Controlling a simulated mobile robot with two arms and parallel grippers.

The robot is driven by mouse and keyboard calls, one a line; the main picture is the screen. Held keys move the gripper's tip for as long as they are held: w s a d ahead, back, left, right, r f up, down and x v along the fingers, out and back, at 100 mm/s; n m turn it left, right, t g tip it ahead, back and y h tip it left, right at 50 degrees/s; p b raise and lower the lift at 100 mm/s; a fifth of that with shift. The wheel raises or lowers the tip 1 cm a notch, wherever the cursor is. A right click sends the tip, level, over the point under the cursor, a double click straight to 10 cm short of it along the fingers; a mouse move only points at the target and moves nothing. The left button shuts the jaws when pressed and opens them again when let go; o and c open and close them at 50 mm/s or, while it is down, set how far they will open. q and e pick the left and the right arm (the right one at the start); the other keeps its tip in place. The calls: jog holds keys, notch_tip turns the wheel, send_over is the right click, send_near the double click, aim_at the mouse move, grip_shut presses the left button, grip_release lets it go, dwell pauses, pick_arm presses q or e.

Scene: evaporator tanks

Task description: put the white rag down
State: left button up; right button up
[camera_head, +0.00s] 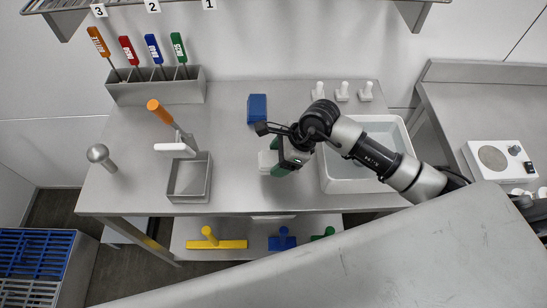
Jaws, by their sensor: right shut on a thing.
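My right arm comes in from the right, and its gripper (279,163) is low over the middle of the steel table (236,190). It is shut on a small white thing, which I take to be the white rag (265,160). The rag's white part shows at the left side of the jaws; the rest is hidden by the gripper. Some green shows just below the jaws; I cannot tell what it is. Whether the rag touches the table top is unclear. My left gripper is not in view.
A blue block (257,108) lies just behind the gripper. A white basin (350,180) is to its right and a small steel box (188,180) to its left. A rack of coloured-handled tools (156,92) stands at the back left. Bare table lies between box and gripper.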

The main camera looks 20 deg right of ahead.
aim_at(274, 164)
jog(key=shift+w+a+f, duration=0.25)
jog(key=shift+w+f, duration=0.05)
jog(key=shift+w, duration=0.3)
jog(key=shift+w+a+f, duration=0.15)
jog(key=shift+w+f, duration=0.05)
jog(key=shift+f, duration=0.15)
notch_tip(274, 164, down, 3)
jog(key=shift+f+p, duration=0.15)
jog(key=shift+p, duration=0.6)
jog(key=shift+f, duration=0.2)
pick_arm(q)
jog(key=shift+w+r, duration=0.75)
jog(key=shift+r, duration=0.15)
pick_arm(e)
jog(key=shift+f, duration=0.1)
jog(key=shift+f, duration=0.15)
jog(key=o, duration=0.9)
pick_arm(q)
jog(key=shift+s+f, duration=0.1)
pick_arm(e)
jog(key=shift+o, duration=0.2)
